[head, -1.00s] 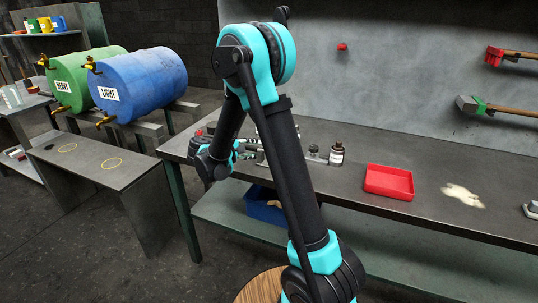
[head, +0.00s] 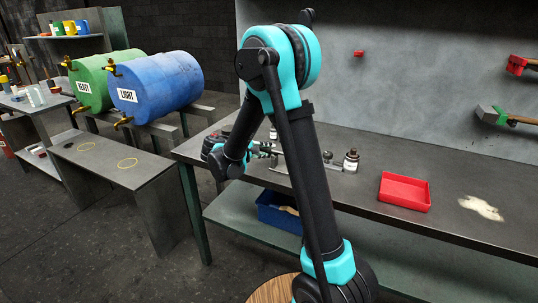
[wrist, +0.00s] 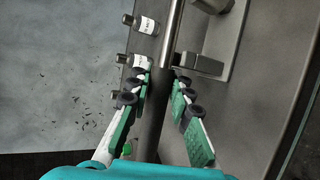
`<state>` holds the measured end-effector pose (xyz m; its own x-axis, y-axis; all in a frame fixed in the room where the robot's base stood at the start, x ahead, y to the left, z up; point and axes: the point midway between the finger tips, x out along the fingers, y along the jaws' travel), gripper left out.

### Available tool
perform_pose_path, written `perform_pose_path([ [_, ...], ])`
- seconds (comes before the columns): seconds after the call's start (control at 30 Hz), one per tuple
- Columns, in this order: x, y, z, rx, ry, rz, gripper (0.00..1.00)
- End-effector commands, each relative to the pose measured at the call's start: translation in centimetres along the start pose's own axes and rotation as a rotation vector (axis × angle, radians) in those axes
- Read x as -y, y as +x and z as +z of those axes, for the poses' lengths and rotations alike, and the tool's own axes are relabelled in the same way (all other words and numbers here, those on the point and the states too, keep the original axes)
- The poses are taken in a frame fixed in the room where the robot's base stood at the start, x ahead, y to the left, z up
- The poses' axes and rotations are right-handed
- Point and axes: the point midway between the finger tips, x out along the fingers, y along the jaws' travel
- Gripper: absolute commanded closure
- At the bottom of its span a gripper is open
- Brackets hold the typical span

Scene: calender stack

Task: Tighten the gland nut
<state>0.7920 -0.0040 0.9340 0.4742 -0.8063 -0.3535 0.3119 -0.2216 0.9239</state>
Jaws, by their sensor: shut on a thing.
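My gripper (wrist: 162,76) has its two green-and-white fingers closed around a dark grey metal bar (wrist: 156,118) in the wrist view. A brighter round rod (wrist: 171,34) runs on past the fingertips at the top, close to a dark block-like fitting (wrist: 205,64). I cannot tell whether bar and rod are one piece. In the head view my gripper (head: 264,149) is over the left end of the workbench (head: 340,190), partly hidden by my arm. I cannot make out the gland nut clearly; the fingers or the arm may hide it.
A dark bottle with a white label (head: 351,161) stands on the bench, with a red tray (head: 404,191) and a pale spill (head: 482,207) to its right. A blue bin (head: 276,212) is on the shelf below.

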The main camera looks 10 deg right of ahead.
Motion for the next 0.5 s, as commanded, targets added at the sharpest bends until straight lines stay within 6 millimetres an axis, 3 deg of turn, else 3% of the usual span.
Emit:
perform_pose_path([
  [0.23, -4.2, -1.6, 0.8, 0.000, 0.000, 0.001, 1.00],
  [0.5, -11.1, -4.2, 1.8, 0.000, 0.000, 0.001, 1.00],
])
